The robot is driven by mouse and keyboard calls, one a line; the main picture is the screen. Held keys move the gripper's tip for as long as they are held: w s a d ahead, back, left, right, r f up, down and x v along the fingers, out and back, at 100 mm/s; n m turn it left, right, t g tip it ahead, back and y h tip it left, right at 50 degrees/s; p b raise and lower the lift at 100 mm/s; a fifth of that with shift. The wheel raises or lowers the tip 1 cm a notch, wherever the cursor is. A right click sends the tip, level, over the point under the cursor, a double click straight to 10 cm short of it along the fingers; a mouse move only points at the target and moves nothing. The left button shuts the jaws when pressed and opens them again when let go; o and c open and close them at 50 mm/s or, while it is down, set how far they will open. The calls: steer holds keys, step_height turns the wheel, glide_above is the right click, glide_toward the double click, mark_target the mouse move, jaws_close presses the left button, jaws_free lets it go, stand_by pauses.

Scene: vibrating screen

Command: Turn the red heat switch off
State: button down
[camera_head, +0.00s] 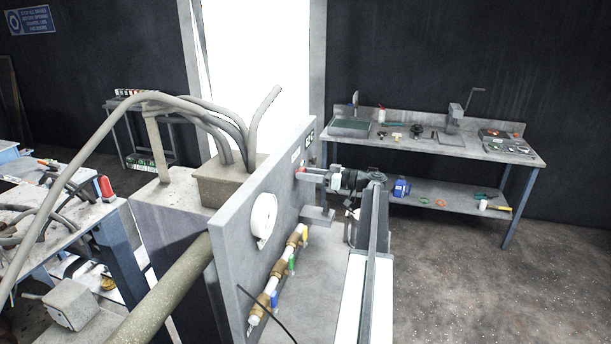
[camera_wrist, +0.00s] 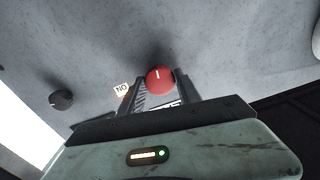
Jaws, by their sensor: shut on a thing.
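The red heat switch (camera_wrist: 160,80) is a round red knob with a white mark, on a grey panel. In the wrist view it sits between the two fingers of my gripper (camera_wrist: 160,88), which is shut on it. The white mark points up in the picture, slightly left. A "NO" label (camera_wrist: 121,89) is left of the knob; another label is partly hidden behind the fingers. In the head view, my gripper (camera_head: 308,174) reaches the grey panel (camera_head: 240,225) from the right, and a little red (camera_head: 300,169) shows at its fingertips.
A black knob (camera_wrist: 61,99) is left of the switch. The panel also carries a white round gauge (camera_head: 264,218) and brass pipework with coloured valves (camera_head: 276,277). A workbench with tools (camera_head: 440,143) stands at the back right. The floor at right is clear.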

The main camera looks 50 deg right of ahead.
steer(key=shift+s+f+m, duration=0.1)
steer(key=shift+f+m, duration=0.05)
steer(key=shift+m, duration=8.05)
steer(key=c, duration=0.8)
jaws_free()
steer(key=shift+c, duration=0.2)
steer(key=v, duration=0.8)
